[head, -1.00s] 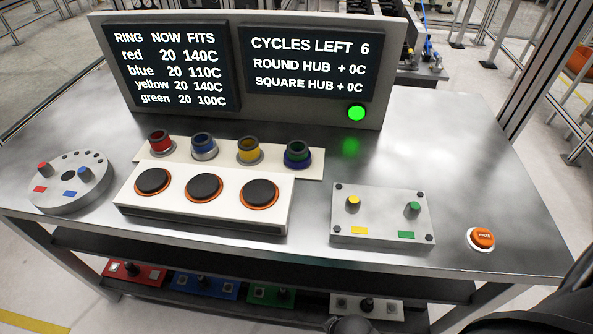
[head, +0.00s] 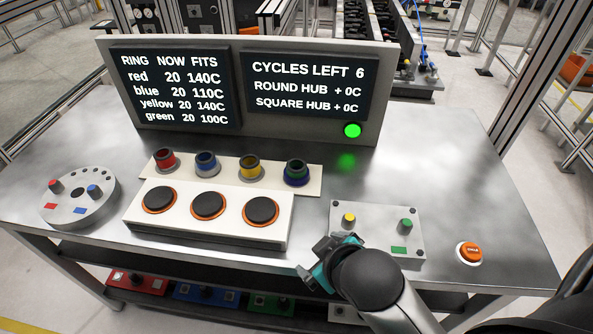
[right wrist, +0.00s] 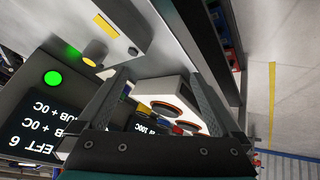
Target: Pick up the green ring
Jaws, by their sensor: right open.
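The green ring cannot be made out clearly there. My left gripper is not in view.
Red (head: 165,160), blue (head: 207,163) and yellow (head: 250,167) rings stand left of the green one. A white block with three dark discs (head: 208,205) lies in front. A plate with yellow and green pegs (head: 385,214) and an orange button (head: 470,252) are at right. The display (head: 390,75) stands behind.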

